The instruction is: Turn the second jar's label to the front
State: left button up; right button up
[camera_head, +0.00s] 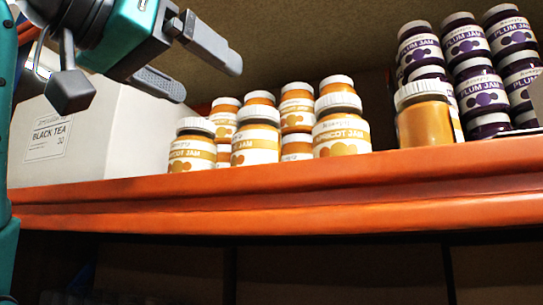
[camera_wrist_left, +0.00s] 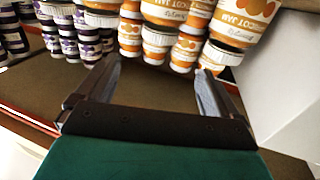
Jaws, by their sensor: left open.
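A front row of white-lidded jars stands on the shelf. The left jar (camera_head: 192,150), second from left (camera_head: 256,142) and third (camera_head: 340,130) show apricot labels. The right jar (camera_head: 424,121) shows mostly plain orange side, with a label edge at its right. I cannot tell from which end the second jar is counted. My left gripper (camera_head: 207,79) is open and empty, above and in front of the tea box and left jars, apart from them. In the left wrist view its fingers (camera_wrist_left: 158,68) are spread, with apricot jars beyond. My right gripper is not in view.
A white black-tea box (camera_head: 80,140) stands at the shelf's left end. Stacked apricot jars (camera_head: 297,105) stand behind the front row. Stacked plum jam jars (camera_head: 482,75) stand at the right. An orange beam (camera_head: 300,190) edges the shelf. A gap lies between third and right jars.

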aim_at(258, 114)
pick_arm(q)
jog(key=shift+f+p+x, duration=0.15)
jog(key=shift+p+x, duration=0.65)
jog(key=shift+x, duration=2.4)
jog(key=shift+f+p+x, duration=0.15)
jog(key=shift+p+x, duration=0.65)
jog(key=shift+x, duration=2.35)
jog(key=shift+c, duration=0.3)
jog(key=shift+r, duration=0.1)
jog(key=c, duration=1.7)
jog(key=shift+r, duration=0.1)
jog(key=shift+r, duration=4.9)
